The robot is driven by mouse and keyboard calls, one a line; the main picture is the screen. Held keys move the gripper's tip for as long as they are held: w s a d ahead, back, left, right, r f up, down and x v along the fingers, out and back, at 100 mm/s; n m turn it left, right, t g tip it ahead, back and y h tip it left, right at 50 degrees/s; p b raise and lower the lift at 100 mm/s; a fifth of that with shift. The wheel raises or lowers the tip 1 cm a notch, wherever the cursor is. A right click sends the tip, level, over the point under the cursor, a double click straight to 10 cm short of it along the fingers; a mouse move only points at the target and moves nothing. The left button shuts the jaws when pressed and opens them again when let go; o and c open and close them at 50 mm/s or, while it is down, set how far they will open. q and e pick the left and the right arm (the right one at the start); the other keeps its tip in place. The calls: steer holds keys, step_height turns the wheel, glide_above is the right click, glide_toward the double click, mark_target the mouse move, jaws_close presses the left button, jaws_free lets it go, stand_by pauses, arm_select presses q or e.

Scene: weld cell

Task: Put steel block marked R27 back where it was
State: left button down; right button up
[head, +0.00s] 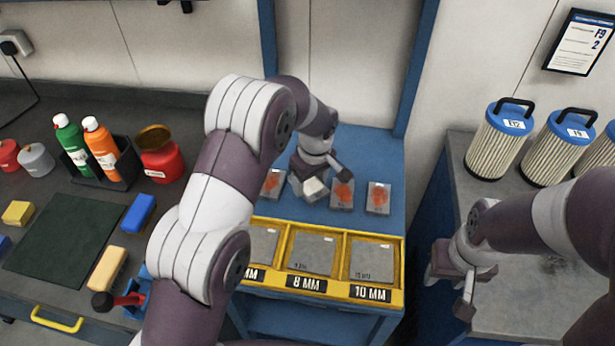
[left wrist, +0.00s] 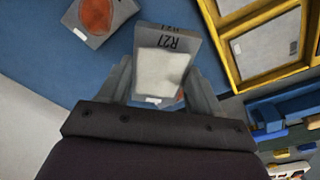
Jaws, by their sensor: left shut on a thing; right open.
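The steel block marked R27 (left wrist: 167,55) is between the fingers of my left gripper (left wrist: 165,88), with a pale patch on its face. My left gripper is shut on it. In the head view the block (head: 314,189) and my left gripper (head: 318,178) are over the blue table, in the row of steel blocks. Blocks with orange patches show at the left (head: 272,184), just right of the gripper (head: 342,196) and further right (head: 378,198). I cannot tell whether R27 touches the table. My right gripper (head: 453,284) is open and empty over the grey bench.
A yellow rack (head: 401,270) with plates, labelled 8 MM and 10 MM among others, lies in front of the blocks. Filter cylinders (head: 500,140) stand on the right bench (head: 520,315). Bottles (head: 103,150), a red can (head: 162,160) and sponges crowd the left bench.

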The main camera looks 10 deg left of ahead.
mark_target(307, 182)
arm_select(q)
steer(key=w+f, duration=0.1)
steer(key=w+a+f, duration=0.1)
steer(key=w, duration=0.1)
steer(key=w+f+p, duration=0.1)
steer(key=w, duration=0.1)
steer(key=shift+a, duration=0.3)
steer(key=shift+f, duration=0.2)
step_height(307, 182, down, 3)
steer(key=shift+f+p, duration=0.15)
steer(key=shift+p, duration=0.55)
steer(key=shift+f, duration=0.3)
steer(key=shift+c, duration=1)
jaws_free()
steer(key=shift+s, duration=0.1)
